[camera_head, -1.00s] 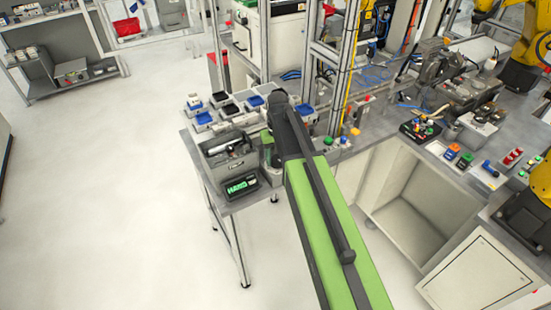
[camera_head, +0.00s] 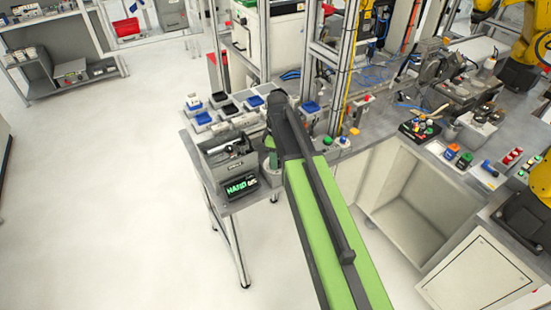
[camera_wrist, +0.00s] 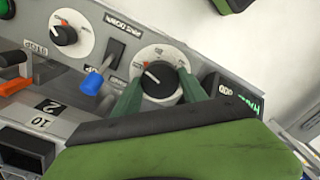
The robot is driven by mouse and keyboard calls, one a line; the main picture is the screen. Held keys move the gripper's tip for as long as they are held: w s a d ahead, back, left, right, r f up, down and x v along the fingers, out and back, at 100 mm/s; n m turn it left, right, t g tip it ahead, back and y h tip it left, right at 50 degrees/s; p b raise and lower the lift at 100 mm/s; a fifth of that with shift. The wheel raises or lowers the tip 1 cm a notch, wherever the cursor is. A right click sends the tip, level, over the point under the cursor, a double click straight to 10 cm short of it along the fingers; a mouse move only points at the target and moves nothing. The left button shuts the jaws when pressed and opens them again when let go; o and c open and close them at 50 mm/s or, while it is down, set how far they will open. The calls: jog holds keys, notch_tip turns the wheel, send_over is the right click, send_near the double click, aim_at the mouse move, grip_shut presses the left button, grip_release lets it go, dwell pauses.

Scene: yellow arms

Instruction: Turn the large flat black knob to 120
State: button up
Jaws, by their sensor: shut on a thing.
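The large flat black knob (camera_wrist: 161,85) sits on a round pale dial plate in the wrist view. Its white pointer mark points to the upper left. My gripper (camera_wrist: 160,78) has one green finger on each side of the knob and is shut on it. The dial's numbers are partly covered and too small to read. In the head view my arm reaches down to the bench and hides the knob and fingers.
A smaller black knob (camera_wrist: 65,36) and a blue-tipped toggle (camera_wrist: 93,82) are left of the dial in the wrist view. A display with green text (camera_wrist: 237,102) is close on the right. In the head view this display (camera_head: 241,187) stands at the bench's front.

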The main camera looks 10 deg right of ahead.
jog(key=shift+a+n, duration=0.15)
jog(key=shift+n, duration=1.35)
jog(key=shift+s, duration=0.1)
jog(key=o, duration=1.4)
jog(key=shift+r+p, duration=0.4)
jog(key=shift+r, duration=0.05)
notch_tip(320, 180, up, 16)
jog(key=p, duration=1.6)
jog(key=shift+r, duration=0.25)
